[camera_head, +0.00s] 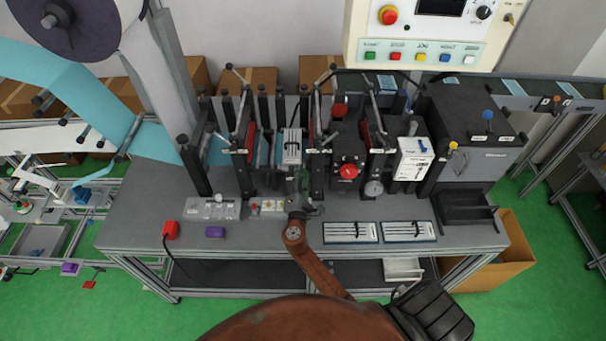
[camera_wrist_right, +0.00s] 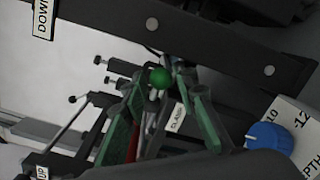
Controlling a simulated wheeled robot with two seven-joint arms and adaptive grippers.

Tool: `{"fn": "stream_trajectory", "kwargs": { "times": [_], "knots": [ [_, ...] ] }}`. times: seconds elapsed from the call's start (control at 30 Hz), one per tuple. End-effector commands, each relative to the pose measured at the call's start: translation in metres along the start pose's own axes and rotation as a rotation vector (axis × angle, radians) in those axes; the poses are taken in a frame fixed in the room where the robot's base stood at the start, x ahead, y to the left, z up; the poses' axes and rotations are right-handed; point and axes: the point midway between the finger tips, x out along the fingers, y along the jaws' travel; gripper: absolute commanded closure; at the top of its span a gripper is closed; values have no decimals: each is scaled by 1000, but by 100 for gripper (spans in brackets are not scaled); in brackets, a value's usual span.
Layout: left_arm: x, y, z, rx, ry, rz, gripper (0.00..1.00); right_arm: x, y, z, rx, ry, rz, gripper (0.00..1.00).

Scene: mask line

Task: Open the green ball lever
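The green ball (camera_wrist_right: 160,78) on the lever shows in the right wrist view, in line with the gap between the fingertips of my right gripper (camera_wrist_right: 161,90). The green-padded fingers are spread, with a gap on each side of the ball, so the gripper looks open and empty. How far the ball is from the fingertips in depth I cannot tell. In the head view my right gripper (camera_head: 304,192) is at the front middle of the machine, and I cannot make out the ball clearly there. My left gripper is not in view.
The machine's dark posts and levers stand close around the gripper. A blue knob (camera_wrist_right: 268,137) with a depth scale is near it in the wrist view.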

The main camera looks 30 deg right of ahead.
Motion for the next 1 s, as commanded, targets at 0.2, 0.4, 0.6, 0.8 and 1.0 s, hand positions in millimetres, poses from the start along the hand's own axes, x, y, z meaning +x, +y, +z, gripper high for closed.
{"fn": "stream_trajectory", "kwargs": {
  "times": [0.2,0.4,0.6,0.8,1.0],
  "knots": [
    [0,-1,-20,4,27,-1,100,2,-1,0,0,0,-1,73],
    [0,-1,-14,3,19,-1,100,2,-1,1,1,-1,-1,83],
    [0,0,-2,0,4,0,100,2,-1,1,0,-1,-1,96],
    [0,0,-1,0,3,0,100,2,-2,2,-1,4,3,100],
    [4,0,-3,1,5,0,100,7,-4,4,-3,81,56,100]
  ]
}}
